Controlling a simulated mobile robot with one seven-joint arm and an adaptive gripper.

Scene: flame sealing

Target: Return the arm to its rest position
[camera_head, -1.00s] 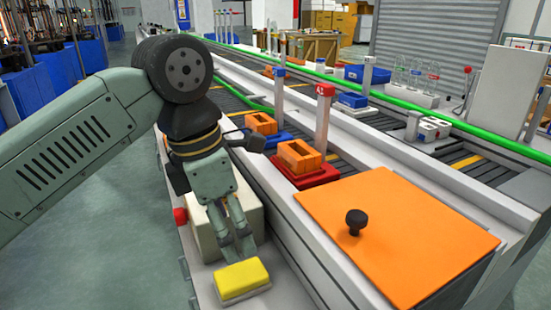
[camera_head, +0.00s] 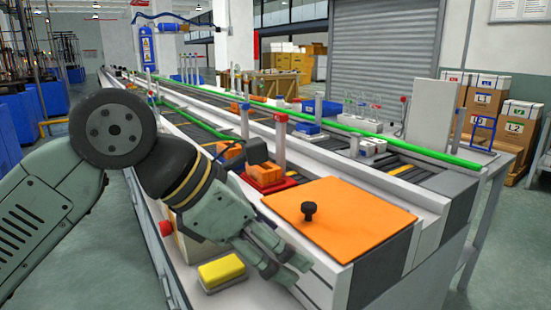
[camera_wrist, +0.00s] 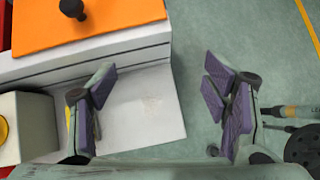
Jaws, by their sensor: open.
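My gripper (camera_head: 297,270) is at the near end of the bench, in front of the orange panel. In the wrist view its fingers (camera_wrist: 160,112) are spread apart with nothing between them. Below them show the white bench end and the green floor. The arm reaches in from the left of the head view.
A yellow block (camera_head: 222,272) lies on the bench ledge, left of my gripper. The orange panel with a black knob (camera_head: 309,209) is just behind my gripper. A red-topped post (camera_head: 281,140) stands beyond. The floor (camera_head: 475,285) at right is open.

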